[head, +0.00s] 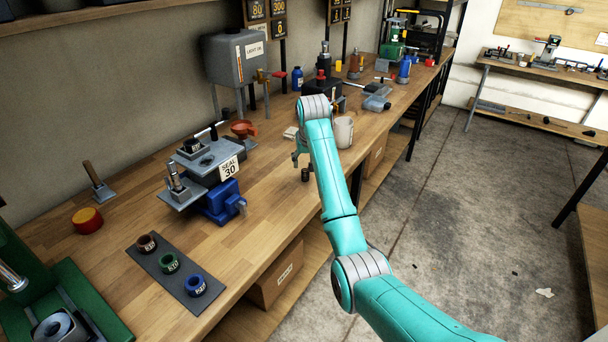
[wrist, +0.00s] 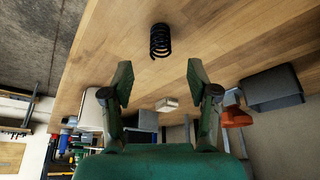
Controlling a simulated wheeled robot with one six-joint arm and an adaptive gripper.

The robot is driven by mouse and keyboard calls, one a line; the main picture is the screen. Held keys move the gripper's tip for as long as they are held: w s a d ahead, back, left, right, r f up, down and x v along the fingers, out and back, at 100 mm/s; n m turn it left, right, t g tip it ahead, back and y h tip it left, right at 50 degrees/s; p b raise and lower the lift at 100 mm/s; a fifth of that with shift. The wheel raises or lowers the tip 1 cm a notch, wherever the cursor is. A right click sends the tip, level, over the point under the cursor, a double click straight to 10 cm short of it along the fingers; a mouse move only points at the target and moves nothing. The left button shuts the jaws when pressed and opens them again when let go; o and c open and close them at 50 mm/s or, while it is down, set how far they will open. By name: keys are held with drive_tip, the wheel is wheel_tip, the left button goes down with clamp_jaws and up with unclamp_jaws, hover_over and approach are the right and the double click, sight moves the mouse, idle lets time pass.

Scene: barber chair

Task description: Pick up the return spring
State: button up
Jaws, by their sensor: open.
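The return spring (wrist: 160,41) is a dark coil on the wooden bench top, seen in the wrist view at upper middle. My gripper (wrist: 160,75) is open, with its two green fingers apart and nothing between them. The spring shows beyond the fingertips, roughly centred between them and not touching either. In the head view my gripper (head: 301,168) is over the bench near its front edge, partly hidden by my arm.
A pale mug (head: 343,132) stands close to the right of my gripper. A blue vise fixture (head: 222,202) with a "SEAL 30" sign stands to the left. An orange funnel-like piece (head: 243,128) is behind.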

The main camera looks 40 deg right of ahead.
sight(305, 172)
drive_tip(key=shift+x, duration=3.35)
drive_tip(key=c, duration=1)
